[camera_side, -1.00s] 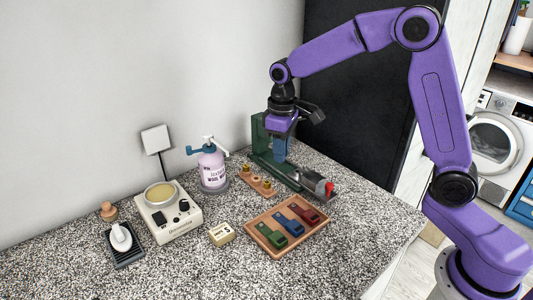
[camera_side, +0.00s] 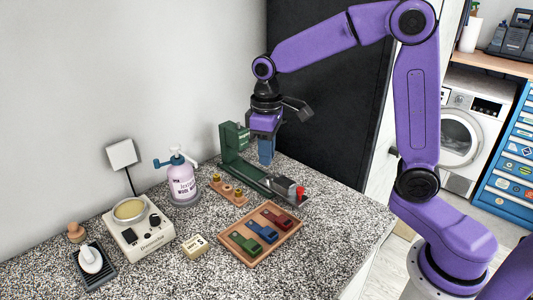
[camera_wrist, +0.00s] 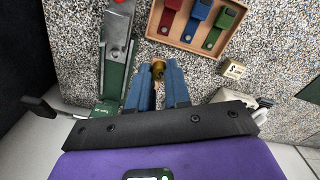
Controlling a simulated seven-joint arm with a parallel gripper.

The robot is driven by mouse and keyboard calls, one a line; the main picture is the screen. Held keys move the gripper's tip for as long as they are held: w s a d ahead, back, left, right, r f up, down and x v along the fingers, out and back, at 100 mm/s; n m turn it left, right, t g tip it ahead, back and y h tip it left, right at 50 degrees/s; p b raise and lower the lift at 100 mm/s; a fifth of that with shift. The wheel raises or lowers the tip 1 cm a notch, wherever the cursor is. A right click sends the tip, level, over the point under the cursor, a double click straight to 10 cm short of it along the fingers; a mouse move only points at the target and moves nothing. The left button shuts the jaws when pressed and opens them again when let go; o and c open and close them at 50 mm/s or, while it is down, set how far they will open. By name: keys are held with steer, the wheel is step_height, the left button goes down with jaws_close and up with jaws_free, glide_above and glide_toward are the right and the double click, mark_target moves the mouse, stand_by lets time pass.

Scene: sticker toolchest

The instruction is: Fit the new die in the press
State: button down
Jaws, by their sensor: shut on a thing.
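The die is hidden in the side view. The press also shows in the wrist view (camera_wrist: 116,60), left of the fingers, apart from them. A wooden rack (camera_side: 243,202) with brass pieces lies in front of the press. I cannot tell the height of the fingers above the base.
A wooden tray (camera_side: 233,258) holds green, blue and red tools. A small yellow box (camera_side: 194,247), a cream melting pot device (camera_side: 135,240), a spray bottle (camera_side: 182,184), a stamp (camera_side: 76,232) and a white-knobbed item (camera_side: 91,260) stand leftward. The wall is behind.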

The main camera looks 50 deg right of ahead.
steer(key=shift+r, duration=0.85)
steer(key=w+d+f+n, duration=0.6)
steer(key=w+d+n, duration=0.1)
steer(key=d, duration=0.1)
steer(key=shift+w+f, duration=0.2)
steer(key=shift+f, duration=0.15)
steer(key=shift+d, duration=0.1)
steer(key=shift+f, duration=2.9)
steer(key=shift+f, duration=1.05)
steer(key=c, duration=1)
jaws_free()
